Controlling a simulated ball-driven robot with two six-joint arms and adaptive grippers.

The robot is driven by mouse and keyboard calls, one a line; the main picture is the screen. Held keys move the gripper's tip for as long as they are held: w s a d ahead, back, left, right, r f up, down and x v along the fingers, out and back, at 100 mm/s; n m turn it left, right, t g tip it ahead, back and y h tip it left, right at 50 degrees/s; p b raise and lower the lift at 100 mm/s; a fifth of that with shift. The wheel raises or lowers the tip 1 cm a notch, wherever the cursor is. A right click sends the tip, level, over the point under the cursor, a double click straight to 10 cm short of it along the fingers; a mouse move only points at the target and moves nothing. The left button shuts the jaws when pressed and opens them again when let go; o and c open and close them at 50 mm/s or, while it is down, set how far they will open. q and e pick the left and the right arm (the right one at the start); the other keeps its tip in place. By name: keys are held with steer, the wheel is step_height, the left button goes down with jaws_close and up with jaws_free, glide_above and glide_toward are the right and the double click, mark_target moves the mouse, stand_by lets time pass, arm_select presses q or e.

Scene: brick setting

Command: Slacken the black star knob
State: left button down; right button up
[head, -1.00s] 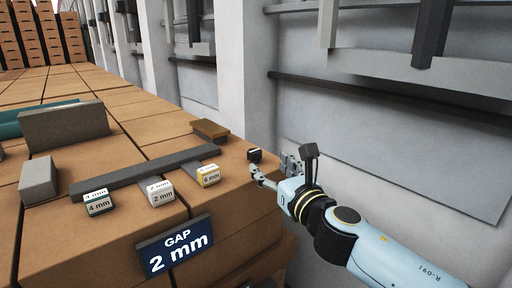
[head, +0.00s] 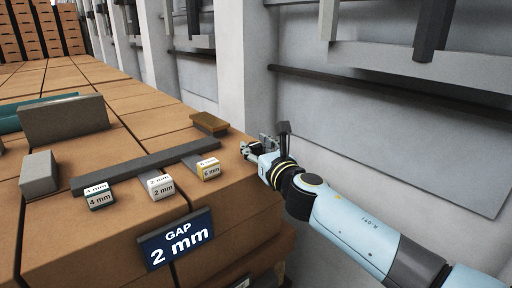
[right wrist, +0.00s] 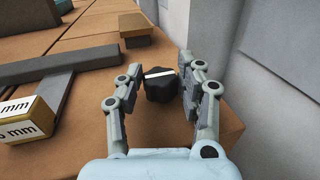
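The black star knob (right wrist: 160,86), with a white stripe across its top, stands near the right edge of the brown brick surface. In the right wrist view it sits between the fingers of my right gripper (right wrist: 158,95), closer to the right finger. The fingers are apart, with a visible gap on the knob's left side. In the head view my right gripper (head: 257,147) is over that same edge and hides the knob. My left gripper shows in neither view.
Gauge blocks marked 4 mm (head: 99,198), 2 mm (head: 161,187) and 6 mm (head: 208,169) lie by a long dark bar (head: 140,166). A brown brush-like block (head: 210,123) is behind the knob. A "GAP 2 mm" sign (head: 176,239) is on the front. A grey wall (head: 390,140) stands right.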

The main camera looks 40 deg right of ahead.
steer(key=c, duration=0.6)
steer(key=n+y, duration=0.2)
steer(key=shift+d+f+y, duration=0.1)
steer(key=shift+d+y, duration=0.1)
steer(key=shift+y, duration=0.2)
steer(key=shift+c, duration=0.2)
steer(key=n+y+b, duration=0.1)
steer(key=y+b, duration=0.1)
steer(key=y, duration=0.1)
steer(key=shift+f+n, duration=0.15)
steer(key=shift+n, duration=0.25)
steer(key=shift+n+y+b, duration=0.45)
steer(key=shift+n+y, duration=0.05)
steer(key=shift+y, duration=0.3)
steer(key=shift+r, duration=0.2)
steer(key=o, duration=1.2)
